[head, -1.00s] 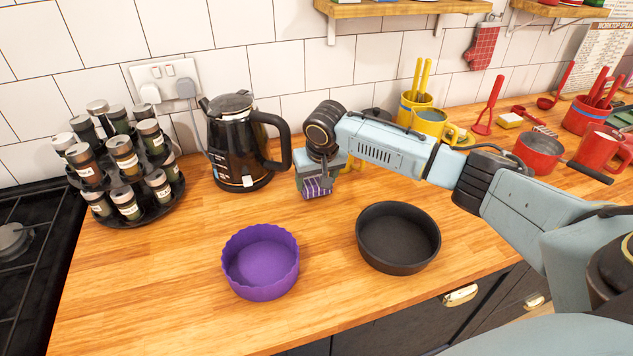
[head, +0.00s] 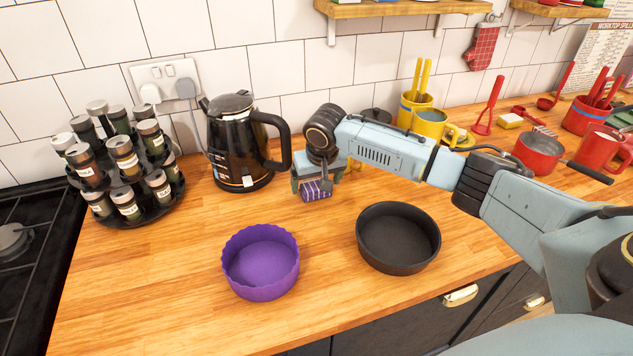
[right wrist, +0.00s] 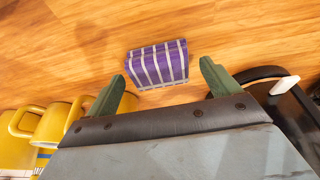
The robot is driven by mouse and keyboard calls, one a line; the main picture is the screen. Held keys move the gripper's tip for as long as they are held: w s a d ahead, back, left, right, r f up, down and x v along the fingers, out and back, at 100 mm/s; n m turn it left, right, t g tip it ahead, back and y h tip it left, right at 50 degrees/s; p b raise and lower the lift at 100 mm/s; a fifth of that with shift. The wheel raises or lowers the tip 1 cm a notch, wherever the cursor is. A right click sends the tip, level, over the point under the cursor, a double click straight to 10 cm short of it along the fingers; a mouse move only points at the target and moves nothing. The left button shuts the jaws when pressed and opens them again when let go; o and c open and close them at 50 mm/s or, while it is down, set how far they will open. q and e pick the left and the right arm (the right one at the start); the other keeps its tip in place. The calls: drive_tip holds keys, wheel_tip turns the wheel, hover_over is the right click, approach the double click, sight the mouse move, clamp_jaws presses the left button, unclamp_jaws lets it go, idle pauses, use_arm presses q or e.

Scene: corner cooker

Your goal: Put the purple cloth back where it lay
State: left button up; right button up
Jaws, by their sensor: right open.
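The purple cloth (head: 317,193), folded and striped with white, is on the wooden counter, in front of the kettle's right side. It also shows in the right wrist view (right wrist: 157,64), between and slightly beyond the fingertips. My right gripper (head: 312,187) is open above and around the cloth. In the right wrist view, its two green fingers (right wrist: 163,76) stand apart, with a gap on each side of the cloth. My left gripper is not in view.
A black kettle (head: 236,145) stands just left of the gripper. A purple scalloped dish (head: 262,283) and a black round pan (head: 398,260) are in front. Yellow mugs (head: 430,125) stand behind my right arm. A spice rack (head: 125,205) is at left. The front counter between the dishes is clear.

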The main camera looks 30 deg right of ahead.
drive_tip(key=p+v, duration=0.1)
drive_tip(key=v, duration=1.1)
idle(1.1)
